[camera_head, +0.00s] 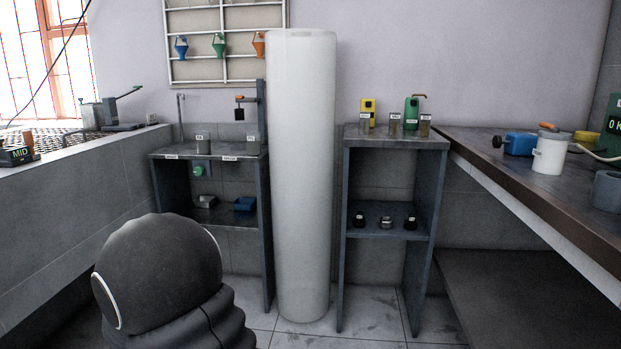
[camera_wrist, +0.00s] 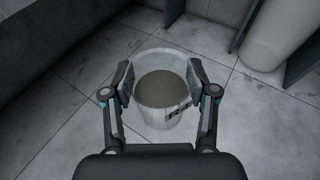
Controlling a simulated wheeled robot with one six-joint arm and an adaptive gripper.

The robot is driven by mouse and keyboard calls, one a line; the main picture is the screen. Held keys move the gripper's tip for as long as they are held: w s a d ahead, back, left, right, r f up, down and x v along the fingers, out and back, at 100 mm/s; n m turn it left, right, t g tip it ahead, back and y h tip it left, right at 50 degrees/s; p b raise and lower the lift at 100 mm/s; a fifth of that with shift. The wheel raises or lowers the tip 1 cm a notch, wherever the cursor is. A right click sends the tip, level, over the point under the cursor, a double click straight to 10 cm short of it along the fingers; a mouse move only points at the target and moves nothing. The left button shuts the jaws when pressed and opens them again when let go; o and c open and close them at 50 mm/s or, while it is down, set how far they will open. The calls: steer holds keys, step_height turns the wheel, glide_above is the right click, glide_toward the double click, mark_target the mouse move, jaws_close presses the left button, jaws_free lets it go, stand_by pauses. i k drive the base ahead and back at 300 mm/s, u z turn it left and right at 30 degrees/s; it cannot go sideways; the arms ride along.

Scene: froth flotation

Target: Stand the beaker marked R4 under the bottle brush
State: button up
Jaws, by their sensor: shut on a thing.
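My gripper (camera_wrist: 162,88) is shut on a beaker (camera_wrist: 168,118) in the wrist view, one finger on each side of it. The beaker is pale and see-through, upright, with grey-brown contents. A dark mark shows on its right front, too small and turned to read fully. It is held above the tiled floor. In the head view a dark block with an orange clamp (camera_head: 240,110), possibly the bottle brush, hangs from a post over the left stand (camera_head: 225,152). Two labelled grey vessels (camera_head: 203,143) and (camera_head: 251,141) are on that stand. My gripper is outside the head view.
A tall white column (camera_head: 302,180) stands between the left stand and the right stand (camera_head: 390,141). Several labelled jars (camera_head: 395,124) stand on the right stand. A long bench (camera_head: 500,165) at right holds a white container (camera_head: 549,152). Open tiled floor (camera_head: 380,320) lies in front.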

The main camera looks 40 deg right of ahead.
mark_target(243, 147)
steer(key=z, duration=3.6)
steer(key=i, duration=0.1)
steer(key=u, duration=2.65)
steer(key=i, duration=1.35)
steer(key=u, duration=0.5)
